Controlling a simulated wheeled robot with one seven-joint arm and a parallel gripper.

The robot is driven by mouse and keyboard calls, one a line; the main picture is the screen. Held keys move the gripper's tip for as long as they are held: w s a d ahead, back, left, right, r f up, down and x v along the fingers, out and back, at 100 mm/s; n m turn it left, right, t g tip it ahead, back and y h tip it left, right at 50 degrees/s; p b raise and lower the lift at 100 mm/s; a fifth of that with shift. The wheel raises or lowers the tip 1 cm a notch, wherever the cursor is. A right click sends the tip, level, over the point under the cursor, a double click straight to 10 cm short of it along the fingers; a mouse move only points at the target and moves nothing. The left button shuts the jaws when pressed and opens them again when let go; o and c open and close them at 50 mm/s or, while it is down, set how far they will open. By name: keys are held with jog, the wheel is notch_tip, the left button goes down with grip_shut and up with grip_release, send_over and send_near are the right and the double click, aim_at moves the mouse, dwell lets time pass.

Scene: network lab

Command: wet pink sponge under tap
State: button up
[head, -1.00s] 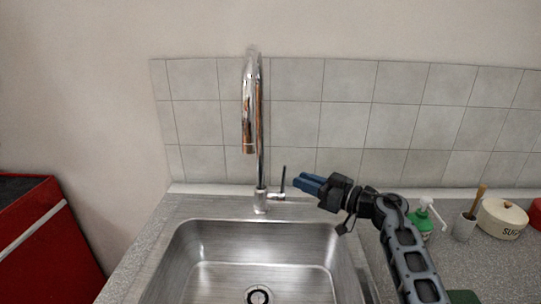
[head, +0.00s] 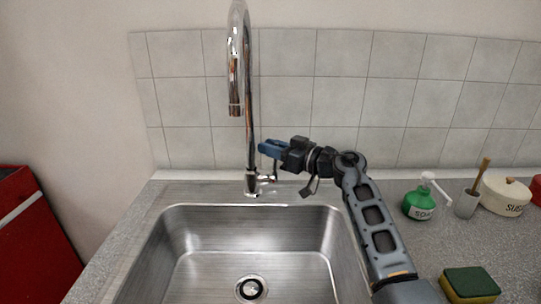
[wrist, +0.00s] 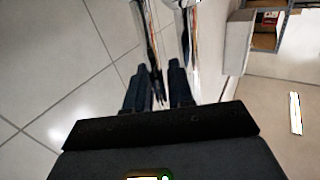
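The chrome tap (head: 251,120) stands behind the steel sink, its spout (head: 235,108) hanging over the basin. No water stream shows below it. My gripper (head: 266,149) is beside the tap column, at its right, just above the small side lever (head: 274,170). In the wrist view, the blue fingers (wrist: 160,80) are apart, with chrome tap parts and a thin dark rod ahead of the gap. I cannot tell whether a finger touches the lever. No pink sponge is visible; a yellow and green sponge (head: 470,283) lies on the counter at the lower right.
The sink basin (head: 190,265) is empty, with a round drain (head: 251,288). A green soap bottle (head: 420,203), a grey cup with a brush (head: 466,204) and a sugar pot (head: 506,196) stand on the right counter. A tiled wall (head: 340,90) is close behind my gripper.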

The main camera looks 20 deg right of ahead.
jog(key=shift+w+a, duration=0.15)
jog(key=shift+c, duration=0.5)
grip_shut()
